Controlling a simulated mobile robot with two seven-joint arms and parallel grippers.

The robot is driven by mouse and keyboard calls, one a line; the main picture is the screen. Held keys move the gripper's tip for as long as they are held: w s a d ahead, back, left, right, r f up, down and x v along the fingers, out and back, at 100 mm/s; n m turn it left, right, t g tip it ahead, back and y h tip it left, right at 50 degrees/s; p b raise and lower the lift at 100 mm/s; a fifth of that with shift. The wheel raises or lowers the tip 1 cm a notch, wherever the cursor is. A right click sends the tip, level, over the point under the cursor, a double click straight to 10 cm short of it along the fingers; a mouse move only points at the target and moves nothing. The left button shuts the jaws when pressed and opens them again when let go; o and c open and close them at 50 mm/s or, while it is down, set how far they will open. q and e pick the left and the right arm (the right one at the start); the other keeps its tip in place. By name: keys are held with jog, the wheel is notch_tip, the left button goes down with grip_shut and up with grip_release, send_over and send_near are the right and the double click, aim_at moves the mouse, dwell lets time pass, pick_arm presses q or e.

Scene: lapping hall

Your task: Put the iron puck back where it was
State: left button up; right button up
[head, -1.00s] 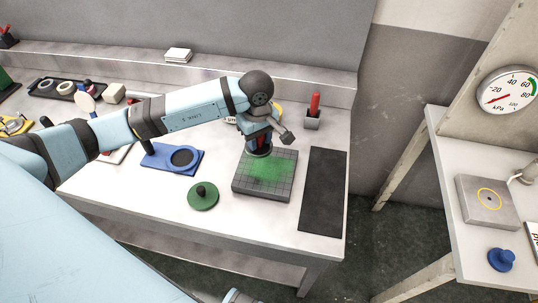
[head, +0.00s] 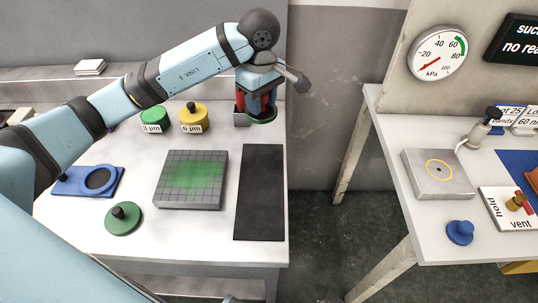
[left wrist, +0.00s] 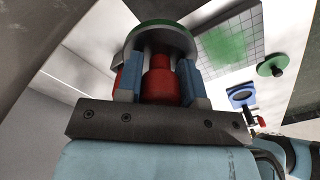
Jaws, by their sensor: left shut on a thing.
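My left gripper (head: 262,104) is shut on the iron puck's red knob. The puck (head: 262,117) hangs below the fingers near the far right corner of the bench, with green on its lower rim. In the left wrist view the red knob (left wrist: 159,80) sits between the blue fingers, and the puck (left wrist: 160,36) shows a grey body and a green face. I cannot tell whether it touches the bench. The gridded lapping plate (head: 173,196) has a green smear and nothing stands on it. My right gripper is not in view.
A grey holder (head: 240,119) is close beside the puck. Green (head: 154,118) and yellow (head: 192,118) pots stand left of it. A dark mat (head: 260,195), a green knobbed disc (head: 123,220) and a blue ring stand (head: 70,186) lie nearer. A second bench (head: 410,220) is at right.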

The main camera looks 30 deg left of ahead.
aim_at(262, 160)
pick_arm(q)
notch_tip(262, 160, down, 17)
jog(key=shift+f+b, duration=0.1)
jog(key=shift+b, duration=0.2)
jog(key=shift+f, duration=0.1)
jog(key=o, duration=1)
jog(key=shift+s, duration=0.1)
notch_tip(262, 160, up, 12)
jog(key=shift+r, duration=0.15)
